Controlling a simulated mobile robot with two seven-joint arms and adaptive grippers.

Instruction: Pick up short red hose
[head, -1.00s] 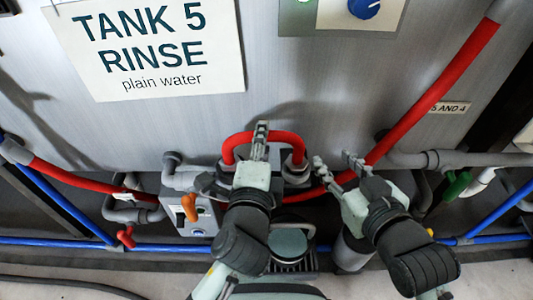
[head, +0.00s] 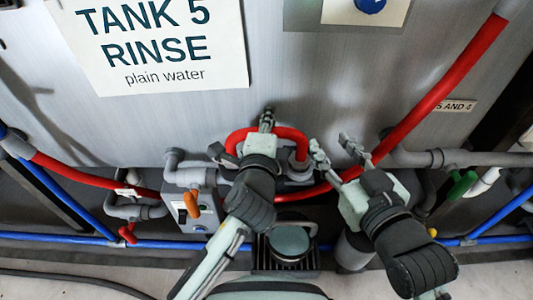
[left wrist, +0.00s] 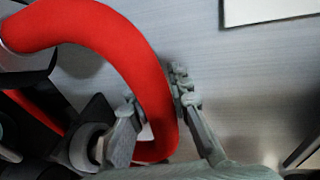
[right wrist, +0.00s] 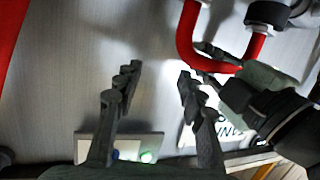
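The short red hose (head: 237,138) is a U-shaped loop between two grey fittings below the Tank 5 sign. It also shows in the left wrist view (left wrist: 120,45) and the right wrist view (right wrist: 186,40). My left gripper (head: 267,120) is at the middle of the loop and hides part of it. In the left wrist view its fingers (left wrist: 155,95) stand apart, one on each side of the hose; whether they touch it is unclear. My right gripper (head: 333,152) is open and empty, to the right of the loop. Its spread fingers show in the right wrist view (right wrist: 158,75).
A long red hose (head: 445,88) runs up to the right past my right gripper, and another red run (head: 75,177) lies left. The steel tank wall (head: 300,80) is close behind. Grey pipes, an orange-handled valve (head: 191,204) and blue pipes (head: 170,247) crowd below.

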